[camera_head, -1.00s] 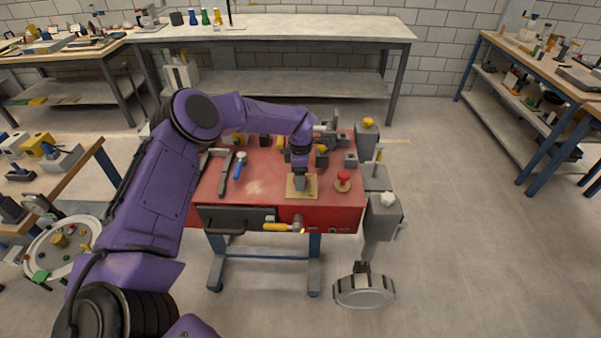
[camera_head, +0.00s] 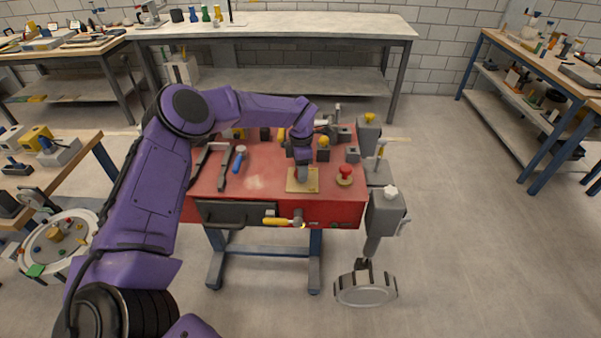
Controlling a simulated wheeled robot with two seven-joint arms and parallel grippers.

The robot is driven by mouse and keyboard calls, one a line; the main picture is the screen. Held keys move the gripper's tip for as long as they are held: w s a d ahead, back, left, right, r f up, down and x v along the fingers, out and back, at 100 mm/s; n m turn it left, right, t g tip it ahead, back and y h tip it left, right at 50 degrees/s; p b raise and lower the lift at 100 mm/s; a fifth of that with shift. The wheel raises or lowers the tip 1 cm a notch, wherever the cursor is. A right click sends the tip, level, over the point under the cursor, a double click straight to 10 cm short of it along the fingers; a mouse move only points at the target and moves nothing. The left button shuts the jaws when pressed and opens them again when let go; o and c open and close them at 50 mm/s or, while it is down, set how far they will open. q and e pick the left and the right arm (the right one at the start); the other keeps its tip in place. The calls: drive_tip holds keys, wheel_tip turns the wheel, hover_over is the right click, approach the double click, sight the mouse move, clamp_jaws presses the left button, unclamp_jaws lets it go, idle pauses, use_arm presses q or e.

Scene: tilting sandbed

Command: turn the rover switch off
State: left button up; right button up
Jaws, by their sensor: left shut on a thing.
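My left gripper (camera_head: 303,178) points down at a tan square plate (camera_head: 294,188) on the red table top, near its front edge. The rover switch is most likely the small part on this plate. It is largely hidden by the gripper, and its position cannot be made out. The gripper is shut on that small part. My purple left arm reaches in from the left. My right gripper does not show.
A red knob (camera_head: 345,172) stands just right of the plate. A blue-handled tool (camera_head: 240,160) and a dark bar lie to the left. A yellow-handled hammer (camera_head: 277,221) is at the table's front. Grey posts (camera_head: 385,210) stand along the right edge.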

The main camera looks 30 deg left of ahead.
use_arm(q)
drive_tip(key=n+b, duration=0.3)
drive_tip(key=shift+f+n, duration=0.25)
drive_tip(key=shift+n, duration=0.05)
drive_tip(key=n+b, duration=0.3)
drive_tip(key=shift+n, duration=0.3)
drive_tip(key=n+b, duration=0.3)
drive_tip(key=n, duration=0.1)
drive_tip(key=shift+r+n+b, duration=0.2)
drive_tip(key=shift+n+b, duration=1)
drive_tip(key=shift+n, duration=0.8)
drive_tip(key=o, duration=1)
drive_tip(key=shift+o, duration=0.2)
wheel_tip(320, 180, up, 11)
drive_tip(key=shift+f, duration=0.2)
